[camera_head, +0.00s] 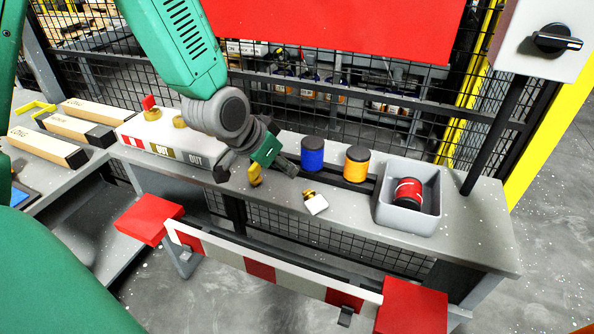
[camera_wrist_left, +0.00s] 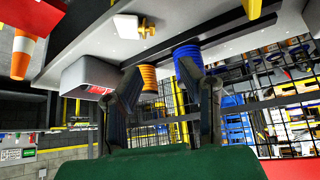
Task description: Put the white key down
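The white key (camera_head: 316,204), with a white head and a brassy end, lies on the grey bench, right of my left gripper (camera_head: 256,168). In the left wrist view the white key (camera_wrist_left: 127,26) rests on the bench surface, beyond the fingers and apart from them. My left gripper's fingers (camera_wrist_left: 160,72) stand spread with nothing between them. A yellow key (camera_head: 255,175) shows close by the left gripper in the head view; the arm partly hides that spot. My right gripper is in neither view.
A blue ribbed cylinder (camera_head: 313,154) and an orange one (camera_head: 356,164) stand behind the white key. A grey bin (camera_head: 408,222) holds a red-and-black spool (camera_head: 407,193). A box marked OUT (camera_head: 165,145) sits left. A striped barrier (camera_head: 290,277) runs in front; mesh fence stands behind.

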